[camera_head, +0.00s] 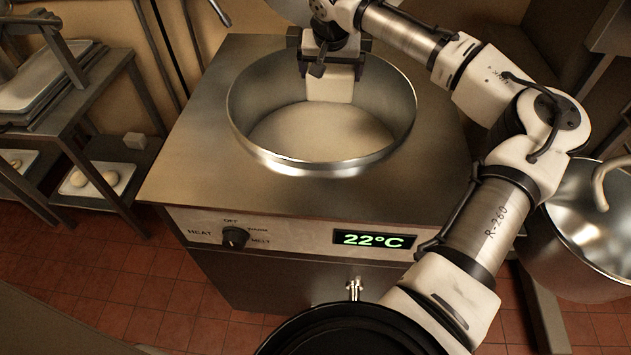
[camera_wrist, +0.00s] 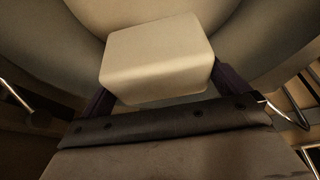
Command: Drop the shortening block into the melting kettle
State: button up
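The shortening block (camera_head: 330,86) is a pale, cream block held in my gripper (camera_head: 328,68), over the round opening of the melting kettle (camera_head: 243,120). In the wrist view the block (camera_wrist: 157,58) sits between the two dark fingers of my gripper (camera_wrist: 160,85), which appear to press its sides. The kettle is a wide steel well set in a metal cabinet, with a pale surface at its bottom. The block's lower end reaches below the kettle's back rim in the picture. A gap to the bottom cannot be judged exactly.
The kettle's front panel has a knob (camera_head: 234,238) and a display (camera_head: 374,240) reading 22°C. A steel pot (camera_head: 585,225) stands at the right. A rack with trays (camera_head: 97,180) stands at the left. A tap (camera_head: 354,288) sticks out below the display.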

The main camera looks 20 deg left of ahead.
jog(key=b+v, duration=0.3)
jog(key=v, duration=1.1)
jog(key=shift+f, duration=0.1)
